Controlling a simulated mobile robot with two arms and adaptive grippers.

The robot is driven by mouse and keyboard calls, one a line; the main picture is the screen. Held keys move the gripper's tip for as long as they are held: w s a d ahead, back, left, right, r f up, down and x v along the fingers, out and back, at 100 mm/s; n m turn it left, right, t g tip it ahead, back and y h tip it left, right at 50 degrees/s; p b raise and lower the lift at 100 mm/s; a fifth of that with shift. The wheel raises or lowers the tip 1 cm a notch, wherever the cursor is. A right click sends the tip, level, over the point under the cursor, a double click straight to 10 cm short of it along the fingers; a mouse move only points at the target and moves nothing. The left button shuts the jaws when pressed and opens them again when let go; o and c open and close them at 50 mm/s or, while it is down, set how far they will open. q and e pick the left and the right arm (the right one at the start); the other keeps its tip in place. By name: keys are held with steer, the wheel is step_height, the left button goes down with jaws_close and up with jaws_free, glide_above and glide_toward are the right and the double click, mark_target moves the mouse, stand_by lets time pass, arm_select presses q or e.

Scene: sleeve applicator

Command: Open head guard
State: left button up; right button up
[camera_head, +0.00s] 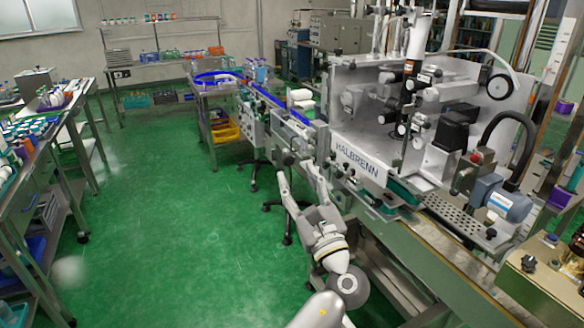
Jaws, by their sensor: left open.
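The sleeve applicator (345,168) stands right of centre, with a white HALBRENN label on its front. Its upper head (440,100) is a light grey housing with rollers, black knobs and a black motor showing. I cannot clearly tell the head guard apart from the housing panels, or whether it is open. My left gripper (293,168) is open and empty, its two fingers pointing up and away in front of the machine's left side. It appears apart from the housing, left of the label. My right gripper is out of view.
A conveyor (278,103) with blue rails runs from the machine towards the back left. A steel bench with bottles (30,170) lines the left side. Green floor (150,200) is clear between them. A blue motor (508,203) and a control box (540,275) are at right.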

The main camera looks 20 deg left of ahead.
arm_select(q)
steer(key=v, duration=0.7)
